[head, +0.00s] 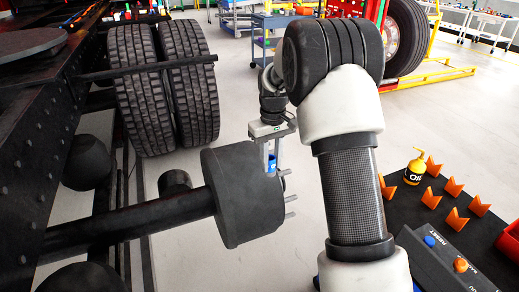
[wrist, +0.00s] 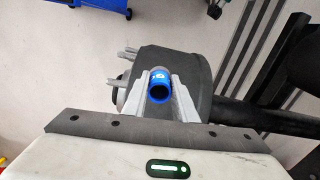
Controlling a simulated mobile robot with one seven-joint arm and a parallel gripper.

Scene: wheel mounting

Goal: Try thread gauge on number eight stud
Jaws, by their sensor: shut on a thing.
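The thread gauge (wrist: 159,91) is a short blue ring-shaped piece with a grey part behind it. My gripper (wrist: 166,97) is shut on it, one finger on each side. In the head view my gripper (head: 271,150) hangs beside the dark hub drum (head: 243,190), with a bit of the blue gauge (head: 270,164) between its fingers. Grey studs (head: 290,198) stick out from the drum's right face. In the wrist view studs (wrist: 128,52) show left of the gauge. Which stud is number eight, and whether the gauge touches one, I cannot tell.
The axle (head: 130,225) runs left from the drum to the truck frame (head: 35,150). Dual tyres (head: 165,85) stand behind. A dark bench (head: 430,205) at right bears a yellow oil can (head: 415,167), orange holders (head: 453,187) and a button box (head: 445,258). The floor behind is partly clear.

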